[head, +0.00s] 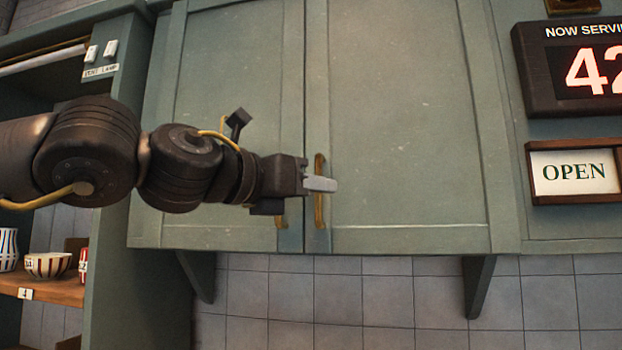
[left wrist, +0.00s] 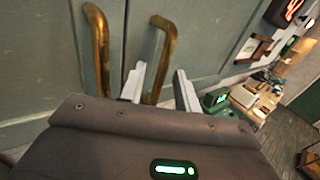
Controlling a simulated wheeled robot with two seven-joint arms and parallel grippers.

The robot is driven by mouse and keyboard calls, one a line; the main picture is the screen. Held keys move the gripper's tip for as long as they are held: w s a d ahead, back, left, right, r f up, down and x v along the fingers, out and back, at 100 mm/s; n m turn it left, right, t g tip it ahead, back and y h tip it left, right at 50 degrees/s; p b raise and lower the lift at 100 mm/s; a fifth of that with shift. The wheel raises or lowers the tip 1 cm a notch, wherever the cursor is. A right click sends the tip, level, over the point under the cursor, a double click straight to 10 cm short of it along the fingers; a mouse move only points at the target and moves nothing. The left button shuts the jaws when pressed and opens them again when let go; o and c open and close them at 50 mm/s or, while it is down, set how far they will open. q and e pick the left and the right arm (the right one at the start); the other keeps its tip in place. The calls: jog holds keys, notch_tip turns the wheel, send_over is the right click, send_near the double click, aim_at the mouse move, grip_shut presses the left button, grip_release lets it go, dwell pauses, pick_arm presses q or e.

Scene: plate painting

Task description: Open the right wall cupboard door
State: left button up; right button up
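The right wall cupboard door (head: 405,120) is a grey-green panel, and it looks shut. Its upright brass handle (head: 320,215) is at its left edge. My left gripper (head: 320,184) reaches in from the left and covers the middle of this handle. In the left wrist view the gripper (left wrist: 160,88) is open, and the right door's handle (left wrist: 162,50) runs between its two pale fingers. The handle looks closer to the left finger; I cannot tell whether they touch. My right gripper is in neither view.
The left cupboard door (head: 235,70), also shut, has its own brass handle (head: 281,222) close beside. An OPEN sign (head: 574,172) and a number display (head: 570,70) are on the right. An open shelf (head: 55,290) with striped cups stands at the left. Brackets (head: 478,285) support the cupboard above a tiled wall.

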pick_arm(q)
grip_shut()
jog(key=shift+d, duration=0.1)
dwell(0.4)
